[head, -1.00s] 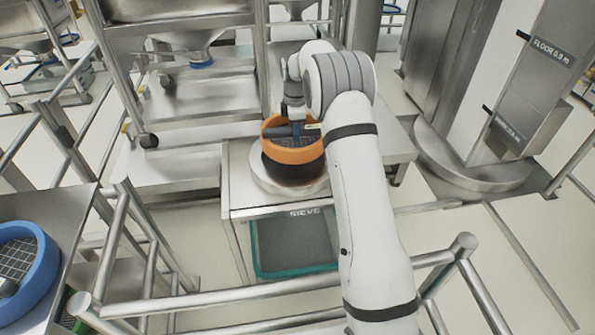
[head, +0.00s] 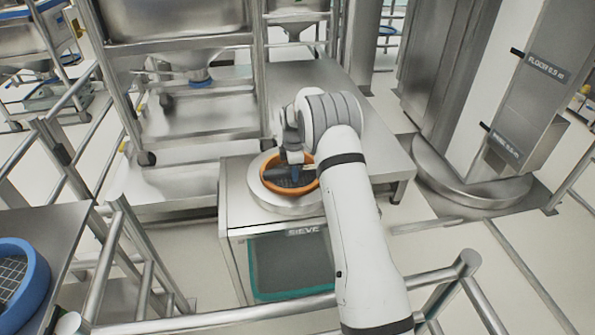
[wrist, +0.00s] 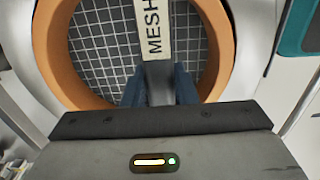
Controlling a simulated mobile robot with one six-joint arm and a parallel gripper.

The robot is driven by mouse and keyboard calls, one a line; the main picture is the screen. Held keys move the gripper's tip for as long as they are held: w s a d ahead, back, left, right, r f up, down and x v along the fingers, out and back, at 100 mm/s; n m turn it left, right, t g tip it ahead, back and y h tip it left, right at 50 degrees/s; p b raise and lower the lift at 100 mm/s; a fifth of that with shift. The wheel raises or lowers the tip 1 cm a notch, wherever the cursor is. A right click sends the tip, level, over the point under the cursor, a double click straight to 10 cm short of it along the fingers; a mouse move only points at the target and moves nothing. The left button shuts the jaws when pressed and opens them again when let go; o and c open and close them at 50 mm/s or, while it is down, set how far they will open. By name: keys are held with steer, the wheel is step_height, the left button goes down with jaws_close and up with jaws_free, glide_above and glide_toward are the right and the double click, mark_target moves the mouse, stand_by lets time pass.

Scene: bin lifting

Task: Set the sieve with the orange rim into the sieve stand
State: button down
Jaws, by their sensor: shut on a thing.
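The orange-rimmed sieve (head: 268,184) sits low inside the round metal ring of the sieve stand (head: 285,208), with mostly its rim showing above the ring. It looks about level. My gripper (head: 294,174) reaches down inside the rim from above. In the wrist view, my gripper (wrist: 160,88) is shut on the bar marked MESH (wrist: 154,35) that crosses the sieve. The sieve's grey mesh (wrist: 100,45) and orange rim (wrist: 57,72) show around it, with the stand's pale ring (wrist: 38,75) outside. Whether the sieve's underside bears on the stand is hidden.
A blue-rimmed sieve (head: 35,285) lies on a metal table (head: 45,235) at the left. Metal railings (head: 230,319) cross the front. A steel rack (head: 190,130) with hoppers stands behind left. Bare steel tabletop (head: 375,150) lies right of the stand.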

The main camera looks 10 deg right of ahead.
steer(key=shift+f, duration=0.1)
steer(key=c, duration=1.2)
jaws_free()
steer(key=shift+o, duration=0.2)
